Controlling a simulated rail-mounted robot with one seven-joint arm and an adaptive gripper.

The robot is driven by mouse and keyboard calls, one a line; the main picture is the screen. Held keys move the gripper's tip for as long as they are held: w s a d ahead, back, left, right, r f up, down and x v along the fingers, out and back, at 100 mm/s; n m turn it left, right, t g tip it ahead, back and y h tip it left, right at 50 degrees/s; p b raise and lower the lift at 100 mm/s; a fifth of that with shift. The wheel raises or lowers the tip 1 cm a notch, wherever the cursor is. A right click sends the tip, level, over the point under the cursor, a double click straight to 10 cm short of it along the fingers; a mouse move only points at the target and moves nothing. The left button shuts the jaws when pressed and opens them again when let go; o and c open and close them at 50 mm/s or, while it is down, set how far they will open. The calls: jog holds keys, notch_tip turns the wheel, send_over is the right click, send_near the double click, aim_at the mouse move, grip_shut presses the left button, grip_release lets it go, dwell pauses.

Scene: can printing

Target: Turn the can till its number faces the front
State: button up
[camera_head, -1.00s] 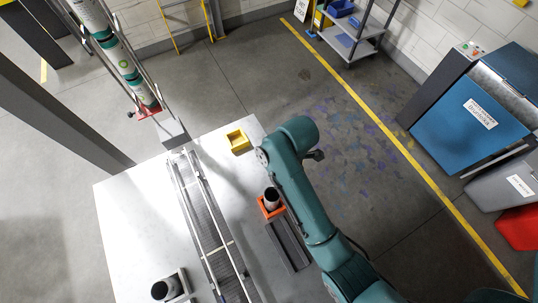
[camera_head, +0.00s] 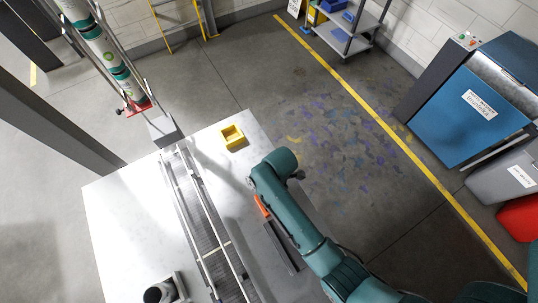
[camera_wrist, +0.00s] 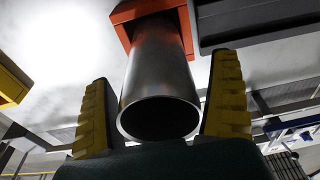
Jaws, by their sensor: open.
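In the wrist view, a plain dark-grey can (camera_wrist: 160,75) stands in an orange holder (camera_wrist: 125,14), its round open end toward the camera. No number shows on the part of its side in view. My gripper (camera_wrist: 162,72) is open, with one yellow-padded finger on each side of the can. A gap shows on the left; on the right I cannot tell whether the finger touches. In the head view, a strip of the orange holder (camera_head: 262,206) shows beside my arm, which hides the can and my gripper.
A conveyor (camera_head: 205,228) runs along the white table (camera_head: 120,215) left of the holder. A yellow holder (camera_head: 232,137) sits at the far edge. A dark can (camera_head: 158,292) stands at the near left. A chute of printed cans (camera_head: 103,50) rises at upper left.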

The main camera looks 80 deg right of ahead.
jog(key=c, duration=1.2)
jog(key=n+p, duration=0.1)
jog(key=n, duration=0.1)
jog(key=shift+r+n, duration=0.15)
jog(key=shift+n, duration=0.15)
jog(key=shift+c, duration=0.3)
jog(key=n+g+p, duration=0.1)
jog(key=n, duration=0.4)
jog(key=n+g+p, duration=0.1)
jog(key=n, duration=0.5)
jog(key=shift+s+n+y+p, duration=0.15)
jog(key=shift+n+y+p, duration=0.15)
jog(key=shift+p, duration=0.05)
jog(key=o, duration=1.2)
